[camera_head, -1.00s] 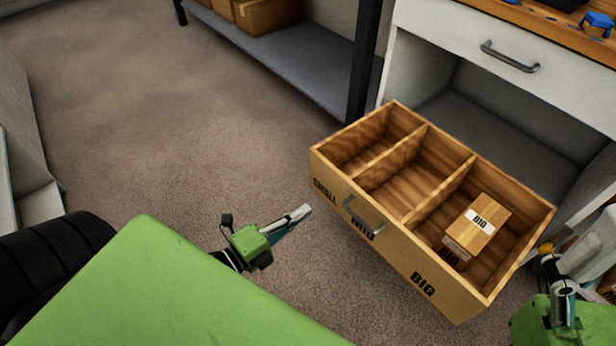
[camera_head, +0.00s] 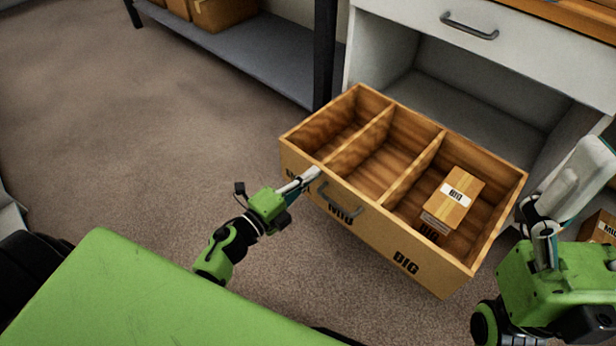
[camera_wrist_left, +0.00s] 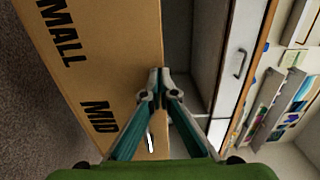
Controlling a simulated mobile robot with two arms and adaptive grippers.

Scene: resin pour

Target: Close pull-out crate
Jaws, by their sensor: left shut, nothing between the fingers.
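The wooden pull-out crate (camera_head: 375,228) sticks out of the white cabinet, with three compartments and the front labels MID and BIG readable. A cardboard box marked BIG (camera_head: 453,198) lies in its right compartment; the other two look empty. A grey handle (camera_head: 339,203) is on the crate's front. My left gripper (camera_head: 314,174) is shut and empty, its tips at the crate's front top edge, just left of the handle. The left wrist view shows the closed fingertips (camera_wrist_left: 160,78) over the crate front (camera_wrist_left: 105,60); contact is unclear. My right gripper (camera_head: 585,165) is at the right, its fingers unclear.
The white cabinet has a closed upper drawer (camera_head: 500,45) and an open bay behind the crate. A grey shelf (camera_head: 240,50) with cardboard boxes stands at the back left. Another box (camera_head: 598,228) sits at the right edge. The carpet (camera_head: 130,130) at left is clear.

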